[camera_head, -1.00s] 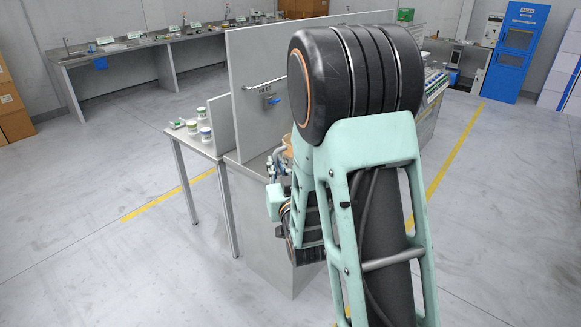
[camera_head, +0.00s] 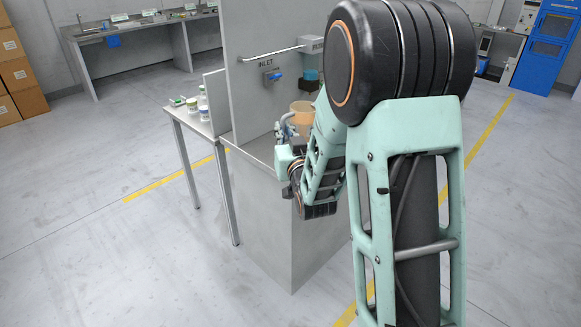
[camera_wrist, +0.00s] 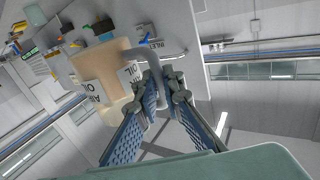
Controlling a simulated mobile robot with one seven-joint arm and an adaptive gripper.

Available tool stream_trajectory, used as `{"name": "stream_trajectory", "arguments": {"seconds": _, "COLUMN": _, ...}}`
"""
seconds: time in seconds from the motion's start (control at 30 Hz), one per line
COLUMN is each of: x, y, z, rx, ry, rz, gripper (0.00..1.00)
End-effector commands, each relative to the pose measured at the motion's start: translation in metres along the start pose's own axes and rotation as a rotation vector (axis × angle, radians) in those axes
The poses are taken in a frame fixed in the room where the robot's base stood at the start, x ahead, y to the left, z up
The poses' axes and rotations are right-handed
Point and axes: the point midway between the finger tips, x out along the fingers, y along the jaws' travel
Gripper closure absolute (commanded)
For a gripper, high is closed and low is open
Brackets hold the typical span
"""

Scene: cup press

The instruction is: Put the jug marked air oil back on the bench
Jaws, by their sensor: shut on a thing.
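The jug (camera_head: 301,108) is a translucent tan vessel, partly hidden behind my arm in the head view. In the wrist view the jug (camera_wrist: 112,68) shows tilted in the picture, with white labels whose letters include "AIR" and "OIL", and a grey handle (camera_wrist: 150,62). My gripper (camera_wrist: 165,88) is shut on the handle, with the jug's body beside the fingers. In the head view my gripper (camera_head: 283,131) is at the bench's near end. The grey bench (camera_head: 252,147) has an upright panel (camera_head: 253,108) marked "INLET". I cannot tell whether the jug touches the bench top.
A blue-handled valve (camera_head: 272,76) and a rail (camera_head: 275,53) project from the panel. A side table (camera_head: 193,123) at left holds several small white containers (camera_head: 203,106). The floor left and in front of the bench is clear.

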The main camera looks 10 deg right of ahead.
Motion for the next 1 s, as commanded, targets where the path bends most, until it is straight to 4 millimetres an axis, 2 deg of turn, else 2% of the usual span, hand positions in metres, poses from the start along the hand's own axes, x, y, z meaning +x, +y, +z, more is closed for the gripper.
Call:
{"name": "stream_trajectory", "arguments": {"seconds": 0.03, "x": 0.008, "y": -0.001, "z": 0.017, "rx": 0.001, "ry": 0.007, "rz": -0.008, "gripper": 1.0}}
{"name": "stream_trajectory", "arguments": {"seconds": 0.5, "x": 0.062, "y": -0.022, "z": 0.064, "rx": -0.004, "ry": 0.005, "rz": -0.076, "gripper": 1.0}}
{"name": "stream_trajectory", "arguments": {"seconds": 0.73, "x": 0.08, "y": -0.029, "z": 0.077, "rx": -0.017, "ry": 0.003, "rz": -0.097, "gripper": 1.0}}
{"name": "stream_trajectory", "arguments": {"seconds": 1.0, "x": 0.089, "y": -0.032, "z": 0.078, "rx": -0.026, "ry": 0.001, "rz": -0.106, "gripper": 1.0}}
